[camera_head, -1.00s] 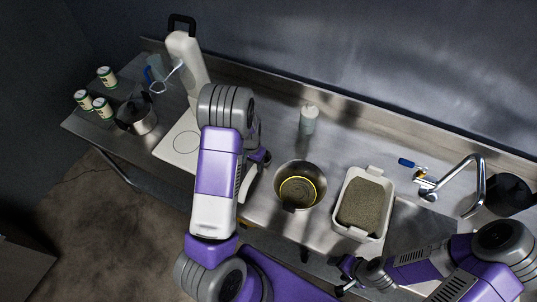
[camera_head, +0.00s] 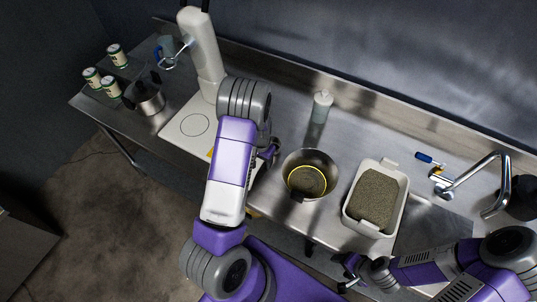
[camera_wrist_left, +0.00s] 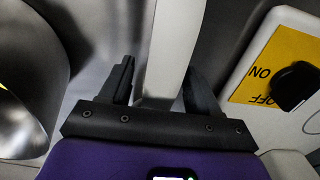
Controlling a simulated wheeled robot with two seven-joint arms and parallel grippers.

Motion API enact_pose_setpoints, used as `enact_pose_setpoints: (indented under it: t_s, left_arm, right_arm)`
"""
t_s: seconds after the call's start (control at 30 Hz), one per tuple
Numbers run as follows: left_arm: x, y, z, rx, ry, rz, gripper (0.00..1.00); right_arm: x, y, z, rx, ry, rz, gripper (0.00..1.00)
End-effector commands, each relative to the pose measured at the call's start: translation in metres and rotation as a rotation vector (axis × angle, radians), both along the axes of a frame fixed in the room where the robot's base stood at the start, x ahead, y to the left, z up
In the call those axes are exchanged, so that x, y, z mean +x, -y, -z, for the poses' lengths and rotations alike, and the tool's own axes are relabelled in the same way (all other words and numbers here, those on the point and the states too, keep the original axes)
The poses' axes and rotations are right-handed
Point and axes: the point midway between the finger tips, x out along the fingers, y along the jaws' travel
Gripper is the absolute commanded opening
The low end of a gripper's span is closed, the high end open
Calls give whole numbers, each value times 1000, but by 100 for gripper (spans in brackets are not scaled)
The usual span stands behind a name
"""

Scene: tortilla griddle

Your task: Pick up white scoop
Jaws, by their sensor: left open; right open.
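In the left wrist view, a long smooth white piece (camera_wrist_left: 176,40), which looks like the white scoop, runs between the two fingers of my left gripper (camera_wrist_left: 158,85). The fingers stand open on either side of it. I cannot tell whether they touch it. Its far end leaves the top of the picture. In the head view, my left gripper (camera_head: 268,154) is between the white appliance base and the metal bowl, and the arm hides most of the scoop there. My right gripper (camera_head: 350,276) is open and empty in front of the table's front edge.
A metal bowl (camera_head: 325,163) with a yellow ring inside stands right of my left gripper. A white tub (camera_head: 403,190) of grainy material is further right. A white mixer-like appliance (camera_head: 205,60) stands left, its base (camera_wrist_left: 300,125) close to the gripper. A bottle (camera_head: 321,107) stands behind.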

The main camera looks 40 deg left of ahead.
Motion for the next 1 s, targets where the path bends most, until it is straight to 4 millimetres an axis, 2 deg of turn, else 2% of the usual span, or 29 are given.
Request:
enact_pose_setpoints:
  t_s: [0.07,0.4,0.43,0.63,0.73,1.0]
  left_arm:
    - [0,0,-1,0,1,0,62]
    - [0,0,-1,0,1,1,10]
    - [0,0,-1,0,1,1,7]
    - [0,0,-2,0,2,1,7]
    - [1,0,-9,1,4,2,7]
    - [2,0,-61,0,7,2,7]
  right_arm:
    - [0,0,-1,0,0,0,62]
    - [0,0,-1,0,0,0,62]
    - [0,0,-1,0,0,0,62]
    - [0,0,-1,0,0,0,62]
    - [0,0,-1,0,0,0,62]
    - [0,0,-2,0,0,0,62]
